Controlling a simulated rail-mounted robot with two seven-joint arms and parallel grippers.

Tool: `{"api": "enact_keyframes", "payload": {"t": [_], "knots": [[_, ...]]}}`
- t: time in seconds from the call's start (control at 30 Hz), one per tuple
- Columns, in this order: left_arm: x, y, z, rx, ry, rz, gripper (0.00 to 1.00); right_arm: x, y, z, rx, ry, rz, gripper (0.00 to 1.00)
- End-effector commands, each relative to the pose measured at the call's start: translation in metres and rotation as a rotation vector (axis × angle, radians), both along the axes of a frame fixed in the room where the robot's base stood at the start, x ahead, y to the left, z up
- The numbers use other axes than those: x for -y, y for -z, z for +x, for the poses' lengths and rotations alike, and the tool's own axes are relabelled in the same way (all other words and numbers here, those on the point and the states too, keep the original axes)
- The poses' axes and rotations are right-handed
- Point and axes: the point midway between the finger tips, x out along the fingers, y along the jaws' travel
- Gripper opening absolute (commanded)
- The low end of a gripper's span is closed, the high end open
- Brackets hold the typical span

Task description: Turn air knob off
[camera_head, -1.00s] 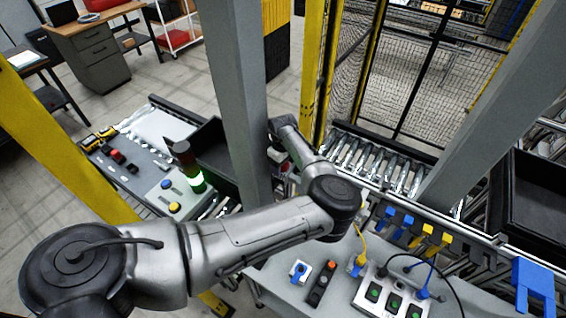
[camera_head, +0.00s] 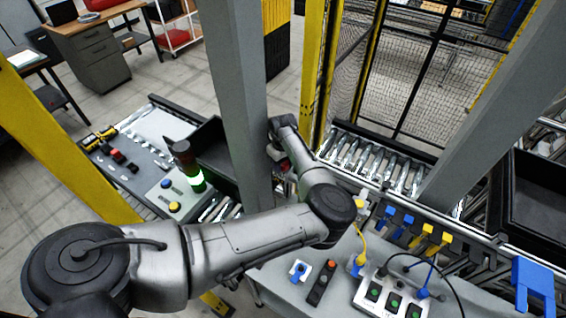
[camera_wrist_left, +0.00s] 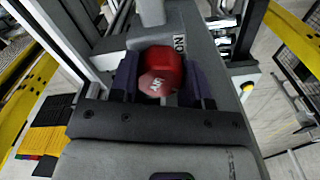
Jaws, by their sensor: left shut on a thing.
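The red air knob (camera_wrist_left: 161,71) shows in the middle of the left wrist view, with white lettering on its face. It sits in front of a grey panel marked "ON". My left gripper (camera_wrist_left: 160,78) has its two dark fingers on either side of the knob and is shut on it. In the head view a small red patch (camera_head: 285,164) shows by the wrist, beside the grey post; the fingers are mostly hidden there. My right gripper is in neither view.
A grey post (camera_head: 236,95) stands close beside my left wrist. A roller conveyor (camera_head: 370,160) lies behind. A table with a switch box (camera_head: 392,296) and cables is at front right. A lit stack light (camera_head: 190,168) stands at left.

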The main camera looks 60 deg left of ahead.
Motion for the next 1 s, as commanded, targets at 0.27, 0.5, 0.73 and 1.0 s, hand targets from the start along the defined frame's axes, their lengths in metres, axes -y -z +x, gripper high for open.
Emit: {"api": "enact_keyframes", "payload": {"t": [0.27, 0.5, 0.73, 1.0], "knots": [[0.0003, -0.0003, 0.0, 0.0, 0.172, 0.0, 0.2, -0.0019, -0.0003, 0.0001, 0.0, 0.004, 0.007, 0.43], [0.0004, -0.0004, 0.0002, 0.0, 0.175, -0.001, 0.19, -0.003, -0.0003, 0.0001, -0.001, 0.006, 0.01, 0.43], [0.0003, -0.0004, 0.0002, 0.0, 0.174, 0.0, 0.62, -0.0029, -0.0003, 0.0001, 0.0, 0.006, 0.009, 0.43], [0.0002, -0.0003, 0.0001, 0.0, 0.172, 0.0, 0.69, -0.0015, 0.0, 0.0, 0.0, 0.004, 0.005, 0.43]]}}
